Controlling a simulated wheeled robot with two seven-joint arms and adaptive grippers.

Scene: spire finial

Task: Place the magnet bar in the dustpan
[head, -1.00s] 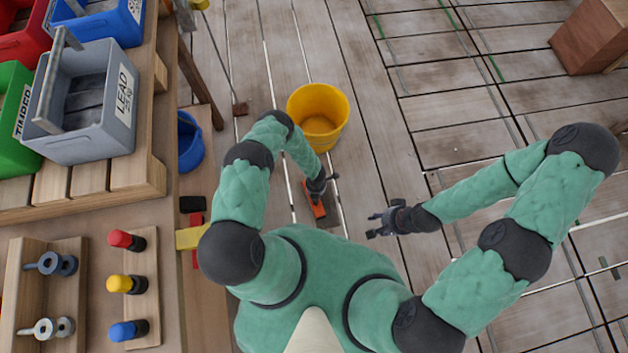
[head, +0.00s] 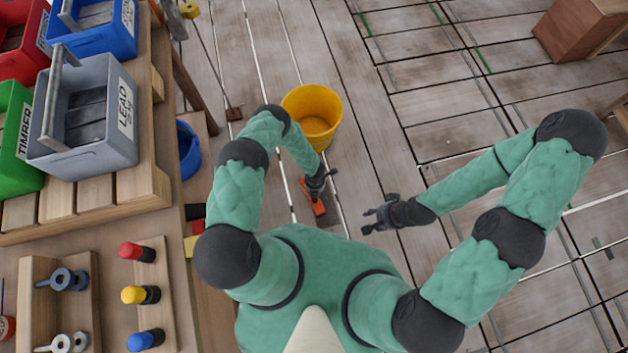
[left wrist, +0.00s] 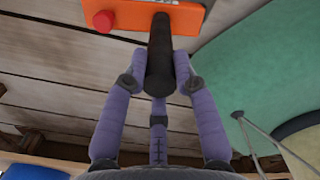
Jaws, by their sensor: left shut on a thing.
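My left gripper (head: 319,183) is shut on the black handle (left wrist: 160,58) of an orange bar (head: 314,202), which I take to be the magnet bar. In the left wrist view the orange body (left wrist: 190,18) with a red knob (left wrist: 103,21) lies beyond the fingers, and the fingers close around the handle. In the head view the bar shows over the plank floor, close in front of my body and partly hidden by the gripper. My right gripper (head: 373,214) is open and empty, to the right of it. I cannot make out a dustpan for certain.
A yellow bucket (head: 326,140) stands on the floor just beyond my left gripper. A blue bucket (head: 187,150) is beside the bench at left. The bench holds a grey LEAD crate (head: 110,150) and colored pegs. A wooden box (head: 572,30) stands far right. Floor at right is mostly clear.

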